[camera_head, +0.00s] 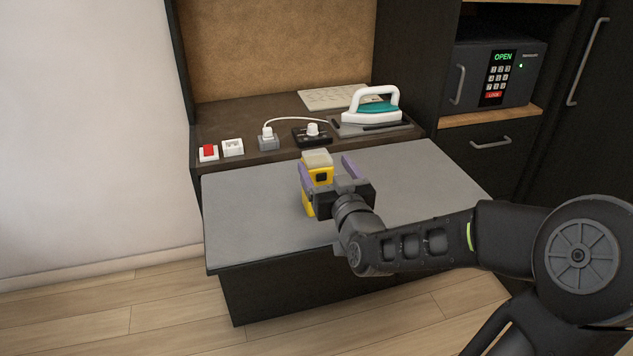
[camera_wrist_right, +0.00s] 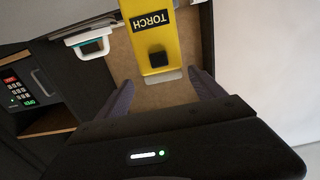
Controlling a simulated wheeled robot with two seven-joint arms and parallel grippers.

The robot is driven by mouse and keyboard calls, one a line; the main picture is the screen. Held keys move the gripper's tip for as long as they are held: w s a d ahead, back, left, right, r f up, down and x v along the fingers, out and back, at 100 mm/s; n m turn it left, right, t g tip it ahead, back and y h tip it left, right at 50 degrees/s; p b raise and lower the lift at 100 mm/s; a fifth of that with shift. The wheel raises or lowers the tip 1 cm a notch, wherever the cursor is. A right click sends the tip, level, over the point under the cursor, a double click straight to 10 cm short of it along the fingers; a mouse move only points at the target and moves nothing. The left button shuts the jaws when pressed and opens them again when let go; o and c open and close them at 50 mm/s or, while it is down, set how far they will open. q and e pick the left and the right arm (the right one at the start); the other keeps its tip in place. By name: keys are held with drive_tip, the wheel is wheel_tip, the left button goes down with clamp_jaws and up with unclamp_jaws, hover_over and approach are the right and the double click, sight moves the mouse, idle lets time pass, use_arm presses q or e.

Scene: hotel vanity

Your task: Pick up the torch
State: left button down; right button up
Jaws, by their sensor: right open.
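The torch (camera_head: 319,169) is yellow with a pale grey top and a black square button, and stands upright on the grey pull-out surface (camera_head: 255,215). In the right wrist view the torch (camera_wrist_right: 155,35) appears upside down with its "TORCH" label and button facing me. My right gripper (camera_head: 328,175) is open, its purple fingers spread to either side of the torch in the head view. In the wrist view the fingers (camera_wrist_right: 162,86) are apart with the torch's top end between and beyond them. Whether they touch it cannot be told. My left gripper is not in view.
On the raised shelf behind are a red switch (camera_head: 208,153), a white socket (camera_head: 233,148), plugs with a white cord, a black dial unit (camera_head: 312,137) and an iron (camera_head: 373,108) on a dark pad. A safe (camera_head: 493,75) reads OPEN at right. The grey surface around the torch is clear.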

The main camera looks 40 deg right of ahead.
sight(313, 150)
drive_tip(key=shift+x, duration=1.25)
drive_tip(key=shift+a+p+x, duration=0.2)
drive_tip(key=shift+p+x, duration=0.3)
drive_tip(key=shift+x, duration=2.2)
drive_tip(key=shift+a+r, duration=0.1)
clamp_jaws()
